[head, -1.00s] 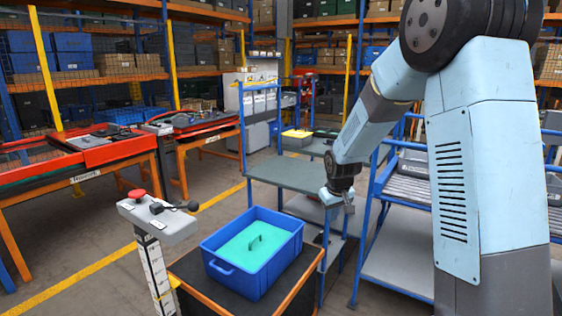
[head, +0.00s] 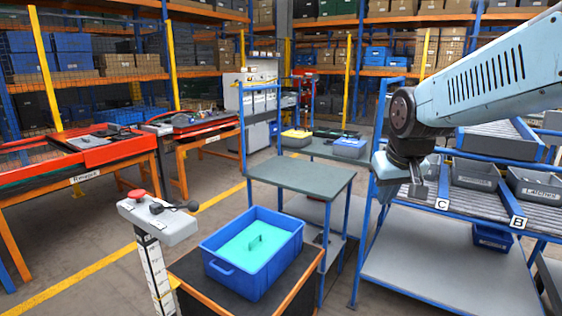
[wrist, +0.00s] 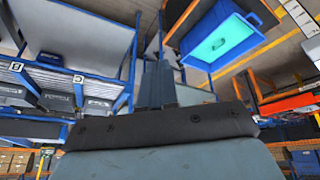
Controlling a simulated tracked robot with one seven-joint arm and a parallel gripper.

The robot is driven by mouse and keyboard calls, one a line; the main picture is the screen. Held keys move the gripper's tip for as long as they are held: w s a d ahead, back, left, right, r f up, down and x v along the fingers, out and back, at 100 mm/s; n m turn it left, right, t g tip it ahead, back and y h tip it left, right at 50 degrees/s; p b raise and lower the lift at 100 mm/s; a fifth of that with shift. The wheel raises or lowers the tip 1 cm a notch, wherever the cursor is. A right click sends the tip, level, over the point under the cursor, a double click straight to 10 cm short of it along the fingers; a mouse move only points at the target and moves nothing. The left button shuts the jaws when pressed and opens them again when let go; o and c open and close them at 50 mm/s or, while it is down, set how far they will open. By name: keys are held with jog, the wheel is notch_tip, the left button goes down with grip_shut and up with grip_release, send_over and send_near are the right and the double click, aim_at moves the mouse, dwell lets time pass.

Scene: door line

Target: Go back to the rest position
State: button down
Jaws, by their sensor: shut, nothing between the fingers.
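My gripper (head: 385,196) is in the air at the right of the head view, in front of the blue frame of the labelled rack. Its fingers point down and are together, with nothing held. In the wrist view the closed fingers (wrist: 157,82) show at the centre, with empty space around them. My arm reaches in from the right edge, with the forearm close to level.
A blue bin (head: 252,250) with a turquoise inside stands on a black-topped table (head: 190,268). A grey-green shelf cart (head: 300,172) stands behind it. The rack (head: 440,262) holds grey bins. A post with a red button (head: 137,194) is at left.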

jog(key=s+d+r+m, duration=0.1)
jog(key=s, duration=1.1)
jog(key=shift+r+t, duration=0.3)
jog(key=shift+r, duration=0.05)
